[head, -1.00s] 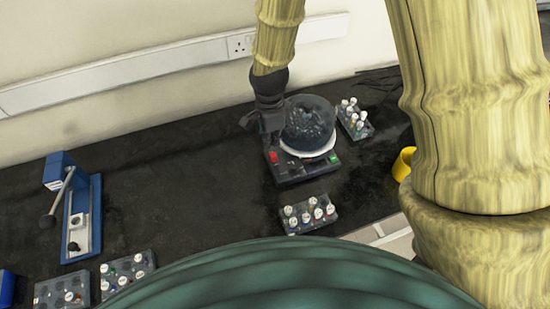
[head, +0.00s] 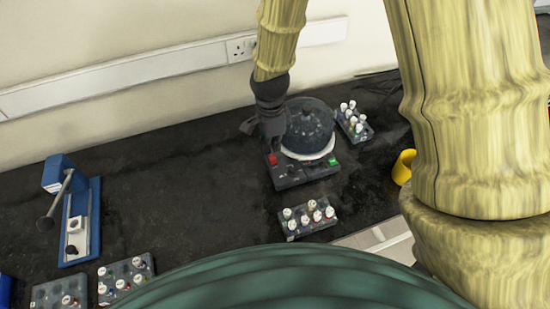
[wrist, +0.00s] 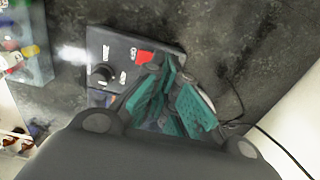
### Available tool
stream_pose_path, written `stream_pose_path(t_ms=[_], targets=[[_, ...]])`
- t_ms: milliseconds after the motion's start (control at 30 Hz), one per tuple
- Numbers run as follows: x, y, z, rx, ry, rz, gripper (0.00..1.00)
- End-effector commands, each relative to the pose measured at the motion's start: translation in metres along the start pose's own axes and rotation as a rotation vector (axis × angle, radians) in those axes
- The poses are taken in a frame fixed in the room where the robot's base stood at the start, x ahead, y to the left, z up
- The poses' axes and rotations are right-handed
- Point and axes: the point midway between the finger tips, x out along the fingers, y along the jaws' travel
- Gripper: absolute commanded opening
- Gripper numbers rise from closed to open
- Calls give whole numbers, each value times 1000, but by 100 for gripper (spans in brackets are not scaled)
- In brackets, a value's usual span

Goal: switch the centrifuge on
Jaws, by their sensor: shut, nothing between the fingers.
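The centrifuge (head: 310,128) stands on the dark bench, with a round dark translucent lid over a pale ring. Its front panel has a red switch (head: 272,160) at the left and a green element (head: 333,162) at the right. My gripper (head: 272,143) points down at the left side of the centrifuge, just behind the red switch. In the wrist view the panel (wrist: 125,57) shows the red switch (wrist: 145,57) just beyond my shut, empty fingers (wrist: 160,75), and a dark knob (wrist: 101,75). I cannot tell whether the fingers touch the switch.
Vial racks stand right of the centrifuge (head: 354,122), in front of it (head: 308,218) and at the front left (head: 125,278). A blue hand press (head: 80,220) is at the left. A yellow object (head: 403,167) lies at the right. The bench between press and centrifuge is clear.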

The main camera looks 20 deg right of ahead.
Motion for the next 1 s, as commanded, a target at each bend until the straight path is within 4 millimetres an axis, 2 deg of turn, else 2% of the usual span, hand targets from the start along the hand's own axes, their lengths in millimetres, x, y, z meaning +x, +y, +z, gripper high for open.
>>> stream_pose_path(t_ms=[1000], targets=[[5,0,0,0,0,0,0]])
